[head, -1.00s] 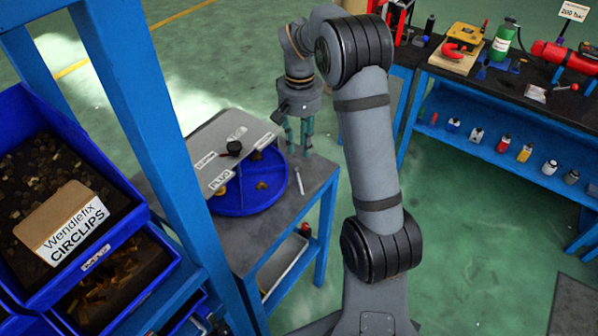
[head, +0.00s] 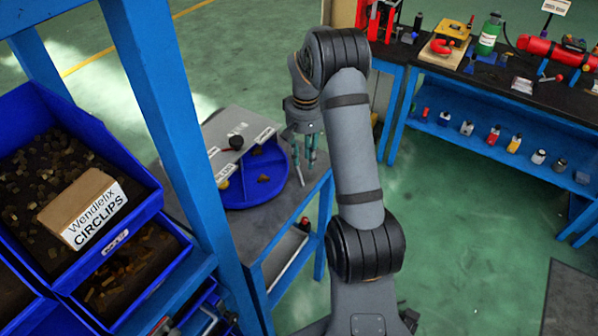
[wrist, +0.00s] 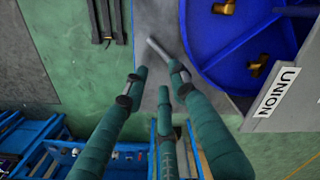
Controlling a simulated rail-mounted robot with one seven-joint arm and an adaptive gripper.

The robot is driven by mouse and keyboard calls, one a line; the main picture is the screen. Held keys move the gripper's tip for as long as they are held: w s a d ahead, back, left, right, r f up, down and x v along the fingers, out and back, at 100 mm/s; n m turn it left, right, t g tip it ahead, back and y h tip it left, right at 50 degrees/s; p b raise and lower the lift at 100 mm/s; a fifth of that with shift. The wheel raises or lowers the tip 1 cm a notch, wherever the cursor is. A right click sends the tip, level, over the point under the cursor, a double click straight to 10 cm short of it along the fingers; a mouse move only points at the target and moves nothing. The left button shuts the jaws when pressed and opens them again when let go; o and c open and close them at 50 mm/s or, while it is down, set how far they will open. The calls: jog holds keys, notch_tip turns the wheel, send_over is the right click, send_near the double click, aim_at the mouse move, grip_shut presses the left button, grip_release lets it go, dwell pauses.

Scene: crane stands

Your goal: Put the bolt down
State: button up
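The bolt (head: 300,176) is a thin silver rod that appears to lie on the grey table top, beside the blue round tray (head: 236,196). In the wrist view the bolt (wrist: 156,47) shows just beyond the fingertips, its near end partly hidden by a finger. My gripper (head: 304,166) has teal fingers pointing down over the table near its right edge. In the wrist view my gripper (wrist: 158,76) shows its fingertips apart, with nothing visibly clamped between them. Contact between a fingertip and the bolt cannot be told.
The blue tray has compartments with brass fittings (wrist: 258,66) and a UNION label (wrist: 276,92). Blue shelving with bins (head: 140,215) stands at left. A black-topped bench (head: 470,85) is at right.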

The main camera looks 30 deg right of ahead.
aim_at(301, 174)
jog(key=shift+s+a+f+p, duration=0.25)
jog(key=shift+a+f+p, duration=0.2)
jog(key=shift+a, duration=0.2)
jog(key=f, duration=0.2)
jog(key=f+p, duration=0.1)
jog(key=f, duration=0.1)
jog(key=shift+w+d, duration=0.25)
jog(key=shift+w, duration=0.05)
jog(key=shift+a+f, duration=0.15)
jog(key=c, duration=0.3)
grip_shut()
